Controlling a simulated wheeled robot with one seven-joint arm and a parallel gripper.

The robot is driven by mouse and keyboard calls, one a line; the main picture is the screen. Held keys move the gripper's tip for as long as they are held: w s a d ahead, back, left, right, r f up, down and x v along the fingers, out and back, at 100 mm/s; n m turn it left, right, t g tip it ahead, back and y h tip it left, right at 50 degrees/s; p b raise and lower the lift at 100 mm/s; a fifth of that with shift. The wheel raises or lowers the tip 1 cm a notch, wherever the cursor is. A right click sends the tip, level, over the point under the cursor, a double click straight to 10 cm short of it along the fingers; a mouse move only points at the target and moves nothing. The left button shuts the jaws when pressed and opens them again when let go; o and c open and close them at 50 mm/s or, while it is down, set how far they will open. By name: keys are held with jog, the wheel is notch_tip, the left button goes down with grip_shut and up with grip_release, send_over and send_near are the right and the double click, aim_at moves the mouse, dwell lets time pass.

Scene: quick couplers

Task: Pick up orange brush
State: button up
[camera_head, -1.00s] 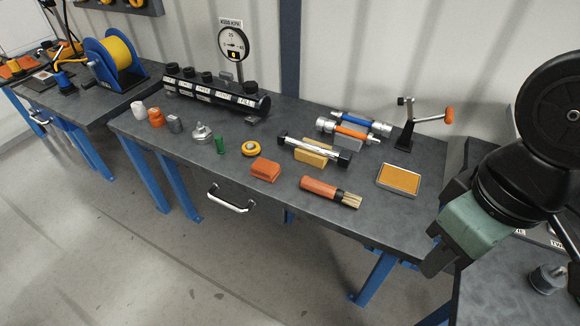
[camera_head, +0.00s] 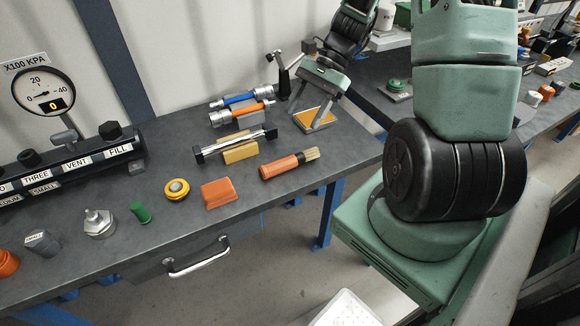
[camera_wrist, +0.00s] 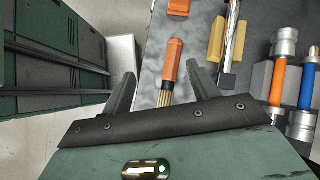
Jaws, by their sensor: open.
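The orange brush (camera_head: 283,165) lies on the grey bench near its front edge, its pale bristles pointing right. It also shows in the wrist view (camera_wrist: 171,62), with its bristles nearest the gripper. My gripper (camera_head: 306,120) is open and empty above the bench, over the orange-topped pad and behind and to the right of the brush. In the wrist view, the fingers (camera_wrist: 161,70) appear on either side of the brush's bristle end, without visible contact. The whole brush is visible in the head view.
An orange block (camera_head: 219,193) lies left of the brush. A silver bar on a yellow block (camera_head: 240,152) lies behind it. Blue and orange couplers (camera_head: 240,103) and a crank stand (camera_head: 285,80) are farther back. The orange-topped pad (camera_head: 336,137) is under my gripper.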

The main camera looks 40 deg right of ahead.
jog(key=s+d+f+m+t, duration=0.1)
jog(key=d+f+m+t, duration=0.2)
jog(key=d, duration=0.4)
jog(key=m, duration=0.1)
send_near(287, 159)
jog(key=shift+g+y, duration=0.3)
jog(key=shift+g, duration=0.1)
jog(key=x, duration=0.4)
jog(key=shift+w+f, duration=0.25)
jog(key=shift+f, duration=0.1)
jog(key=shift+p+x, duration=0.5)
jog(key=shift+x, duration=2.6)
jog(key=shift+w, duration=0.15)
jog(key=c, duration=1.1)
